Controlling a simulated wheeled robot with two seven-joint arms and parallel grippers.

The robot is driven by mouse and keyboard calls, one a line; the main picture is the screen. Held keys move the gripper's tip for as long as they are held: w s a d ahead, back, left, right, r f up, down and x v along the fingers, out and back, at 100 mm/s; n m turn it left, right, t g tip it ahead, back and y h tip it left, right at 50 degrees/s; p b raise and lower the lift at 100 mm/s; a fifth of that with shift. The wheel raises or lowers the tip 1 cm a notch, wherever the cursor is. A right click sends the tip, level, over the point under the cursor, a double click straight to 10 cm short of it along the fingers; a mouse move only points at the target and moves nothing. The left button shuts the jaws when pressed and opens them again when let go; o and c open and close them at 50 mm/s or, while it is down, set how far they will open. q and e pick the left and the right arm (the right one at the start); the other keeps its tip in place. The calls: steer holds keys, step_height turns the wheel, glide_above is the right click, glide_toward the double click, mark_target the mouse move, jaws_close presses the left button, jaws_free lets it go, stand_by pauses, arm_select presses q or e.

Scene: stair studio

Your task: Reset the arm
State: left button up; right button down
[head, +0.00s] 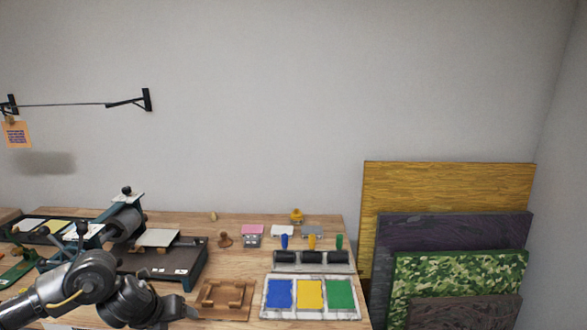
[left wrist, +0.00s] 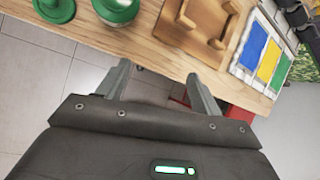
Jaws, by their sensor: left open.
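My left arm comes in from the lower left of the head view, and its gripper (head: 180,310) is low in the picture, by the front of the wooden table (head: 225,265). In the left wrist view the two grey fingers of my left gripper (left wrist: 160,85) stand apart with nothing between them. They point toward the table's front edge, and the floor shows below. My right gripper is in neither view.
A wooden board with handles (head: 224,298) and an ink tray with blue, yellow and green pads (head: 310,312) lie near the front edge. A dark press (head: 185,262) stands left. Large panels (head: 445,190) lean at right.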

arm_select(q)
steer(key=s+d+f+n+t+h, duration=0.2)
steer(key=s+d+n, duration=0.3)
steer(key=d, duration=0.4)
steer(key=s+d+f+n+t+h, duration=0.1)
steer(key=s+d+f+n, duration=0.25)
steer(key=d+n, duration=0.5)
steer(key=s+a+f+n+g+y, duration=0.25)
steer(key=s+a+f+n, duration=0.2)
steer(key=s+n, duration=0.6)
steer(key=s+a+f+n+g+y, duration=0.25)
steer(key=s+a+n, duration=0.4)
steer(key=s, duration=0.65)
step_height(320, 180, down, 28)
steer(key=s+r+g, duration=0.1)
steer(key=g, duration=0.1)
steer(key=s+a+f+g, duration=0.1)
steer(key=s+a+f, duration=0.1)
steer(key=s+f, duration=1.3)
steer(key=shift+s+a, duration=0.15)
steer(key=shift+s, duration=0.4)
